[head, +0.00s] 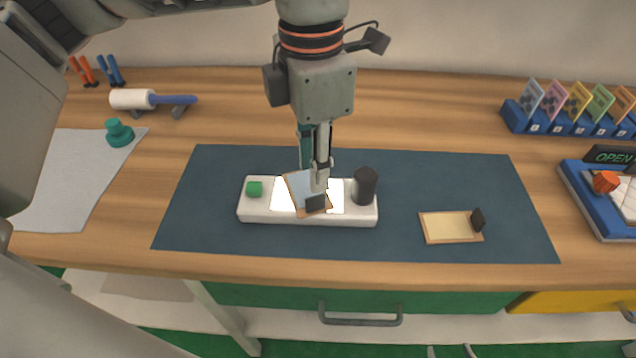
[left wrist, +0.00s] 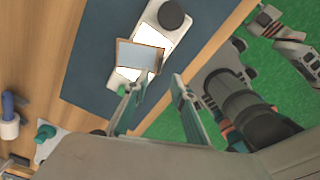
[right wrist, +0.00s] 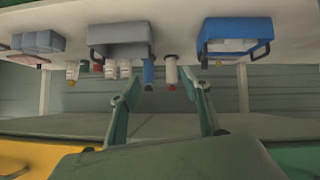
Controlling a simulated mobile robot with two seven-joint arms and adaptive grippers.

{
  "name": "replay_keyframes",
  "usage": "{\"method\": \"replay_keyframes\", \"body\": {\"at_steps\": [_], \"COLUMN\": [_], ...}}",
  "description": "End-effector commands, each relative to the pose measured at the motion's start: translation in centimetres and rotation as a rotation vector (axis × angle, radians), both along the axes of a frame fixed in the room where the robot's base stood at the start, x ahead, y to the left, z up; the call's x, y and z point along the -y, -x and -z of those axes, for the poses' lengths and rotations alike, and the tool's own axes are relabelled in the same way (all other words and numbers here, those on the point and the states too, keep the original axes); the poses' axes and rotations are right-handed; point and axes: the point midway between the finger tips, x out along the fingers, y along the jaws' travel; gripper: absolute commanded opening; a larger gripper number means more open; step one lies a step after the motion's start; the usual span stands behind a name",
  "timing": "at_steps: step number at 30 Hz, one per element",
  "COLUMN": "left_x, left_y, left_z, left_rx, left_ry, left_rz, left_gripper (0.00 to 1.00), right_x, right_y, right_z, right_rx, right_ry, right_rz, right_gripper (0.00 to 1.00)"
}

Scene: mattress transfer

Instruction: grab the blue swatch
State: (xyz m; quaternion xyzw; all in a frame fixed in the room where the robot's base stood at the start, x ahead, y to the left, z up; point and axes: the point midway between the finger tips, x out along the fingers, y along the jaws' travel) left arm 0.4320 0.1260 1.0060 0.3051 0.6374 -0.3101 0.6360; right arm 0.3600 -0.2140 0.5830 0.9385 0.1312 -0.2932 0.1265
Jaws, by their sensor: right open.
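The blue swatch (head: 302,187) is a light blue card in a wooden frame with a dark tab. It lies tilted across the lit top of a white box (head: 261,214) on the dark blue mat. It also shows in the left wrist view (left wrist: 138,57). My left gripper (head: 318,180) points down over it and hides part of it in the head view. In the left wrist view its two fingers (left wrist: 156,82) stand apart, with the swatch just beyond their tips; I see no grip on it. My right gripper (right wrist: 165,92) is open and empty, away from the mat.
The white box carries a green button (head: 255,189) and a black knob (head: 365,185). A cream framed swatch (head: 450,227) lies on the mat (head: 410,180) to the right. A rack of coloured cards (head: 567,122) stands back right. A lint roller (head: 150,99) lies back left.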

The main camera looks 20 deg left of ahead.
Motion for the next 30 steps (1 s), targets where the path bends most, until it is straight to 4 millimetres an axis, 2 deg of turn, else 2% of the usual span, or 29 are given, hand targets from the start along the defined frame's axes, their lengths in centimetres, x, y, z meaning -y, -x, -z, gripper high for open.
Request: {"method": "replay_keyframes", "body": {"at_steps": [11, 19, 29, 30], "left_x": [-0.3, -0.5, -0.5, -0.5], "left_y": [0.0, 0.3, 0.3, 0.3], "left_z": [3.4, 7.1, 7.7, 7.7], "left_rx": [0.001, 0.000, 0.004, 0.004], "left_ry": [-0.006, -0.006, -0.006, -0.006], "left_rz": [-0.004, -0.003, -0.004, -0.004], "left_gripper": [0.25, 0.25, 0.25, 0.17], "right_x": [0.0, 0.1, 0.2, 0.2], "right_y": [0.5, 0.6, 0.2, 0.2], "right_z": [0.8, 1.0, 0.7, 0.7], "right_rx": [-0.013, -0.012, -0.004, -0.004], "right_ry": [0.004, 0.007, 0.009, 0.009], "right_rz": [-0.001, -0.002, -0.002, -0.002], "right_gripper": [0.47, 0.47, 0.47, 0.47]}}
